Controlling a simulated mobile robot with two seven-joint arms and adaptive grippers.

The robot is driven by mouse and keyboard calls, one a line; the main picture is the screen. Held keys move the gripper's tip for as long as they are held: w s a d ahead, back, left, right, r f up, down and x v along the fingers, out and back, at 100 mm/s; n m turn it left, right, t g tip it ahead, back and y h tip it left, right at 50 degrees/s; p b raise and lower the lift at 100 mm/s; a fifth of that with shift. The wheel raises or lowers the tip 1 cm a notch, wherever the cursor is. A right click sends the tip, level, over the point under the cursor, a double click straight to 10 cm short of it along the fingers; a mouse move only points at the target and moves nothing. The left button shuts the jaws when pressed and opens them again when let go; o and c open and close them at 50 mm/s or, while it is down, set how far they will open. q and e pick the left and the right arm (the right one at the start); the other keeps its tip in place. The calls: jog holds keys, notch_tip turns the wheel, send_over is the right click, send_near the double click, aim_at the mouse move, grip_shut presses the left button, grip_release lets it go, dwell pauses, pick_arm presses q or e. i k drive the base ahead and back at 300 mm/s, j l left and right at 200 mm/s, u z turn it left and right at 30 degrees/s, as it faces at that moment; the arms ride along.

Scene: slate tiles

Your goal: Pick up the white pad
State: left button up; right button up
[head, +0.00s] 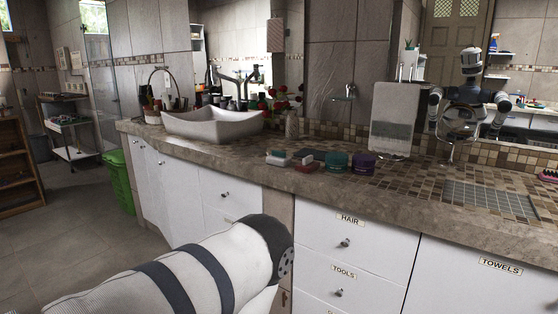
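Several small items sit in a group on the counter (240,164), right of the basin. At the left of the group is a small block (278,158) with a pale top and a green lower part; I cannot tell whether it is the white pad. A red block (306,167) and a dark block (311,154) are beside it. A teal jar (336,163) and a purple jar (363,165) stand to their right. My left arm reaches in at the bottom, in front of the drawers and below the counter. Neither gripper is in view.
A white basin (212,124) is on the left of the counter, with a red-flowered vase (292,124) beside it. A grey upright panel (395,120) and a round mirror (458,122) stand behind. A grey grid mat (490,198) lies at right. A green bin (118,182) is on the floor.

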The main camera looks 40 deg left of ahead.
aim_at(277, 158)
jog(key=i+j, duration=0.15)
jog(key=j, duration=0.25)
jog(key=i+j, duration=0.15)
jog(key=j, duration=0.2)
jog(key=i+j, duration=0.15)
jog(key=j, duration=0.25)
jog(key=i+j, duration=0.2)
jog(key=j, duration=0.15)
jog(key=i+j, duration=0.15)
jog(key=j, duration=0.25)
jog(key=i+j, duration=0.15)
jog(key=j, duration=0.2)
